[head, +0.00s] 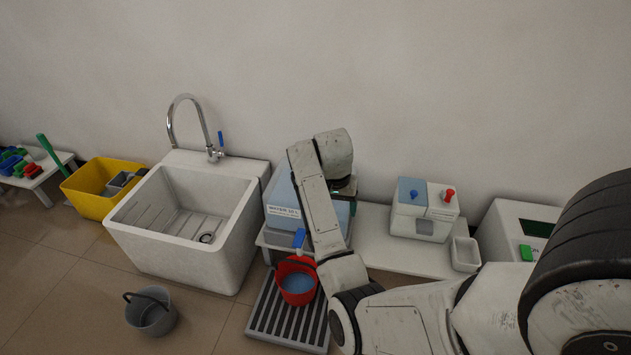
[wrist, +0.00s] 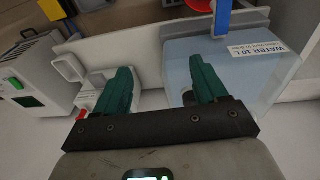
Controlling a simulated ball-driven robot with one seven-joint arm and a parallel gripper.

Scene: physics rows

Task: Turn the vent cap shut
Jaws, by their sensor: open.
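The pale blue water container (head: 281,196), labelled WATER 10 L, stands on a support behind my arm in the head view. It also shows at the right of the wrist view (wrist: 262,83). Its blue tap (head: 299,238) is at the front (wrist: 222,18). The right finger overlaps the container's top; a small dark part (wrist: 188,98), perhaps the vent cap, shows beside that finger, mostly hidden. In the head view my arm hides this area and most of my gripper.
A red bucket (head: 284,267) with blue liquid is under the tap, on a slatted grate (head: 262,322). A white sink (head: 150,244) stands left, a grey bucket (head: 152,312) before it.

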